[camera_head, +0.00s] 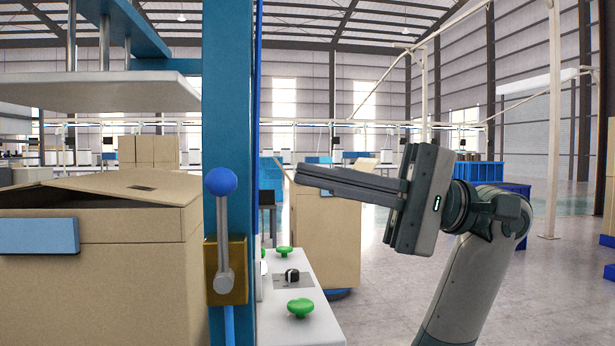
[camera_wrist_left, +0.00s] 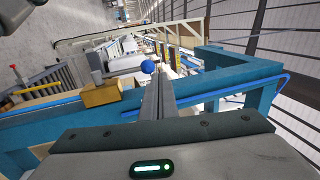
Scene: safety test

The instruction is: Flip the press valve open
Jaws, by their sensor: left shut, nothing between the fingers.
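The press valve's lever (camera_head: 224,240) is a grey rod with a blue ball knob (camera_head: 220,181) on top. It stands upright in front of a brass-coloured block (camera_head: 238,272) on the blue press post (camera_head: 228,90). In the left wrist view the blue knob (camera_wrist_left: 147,67) shows just left of my fingertips, and the brass block (camera_wrist_left: 101,93) lies further left. My left gripper (camera_head: 297,173) is shut and empty, its fingers pointing left toward the post. In the head view its tips are right of the knob, at about its height, with a gap between. My right gripper is not in view.
A control panel (camera_head: 318,322) with green buttons (camera_head: 300,308) and a black knob (camera_head: 292,276) stands below my left gripper. A cardboard box (camera_head: 100,255) is left of the post, under the press plate (camera_head: 100,92). Another box (camera_head: 345,235) stands behind. Floor at right is open.

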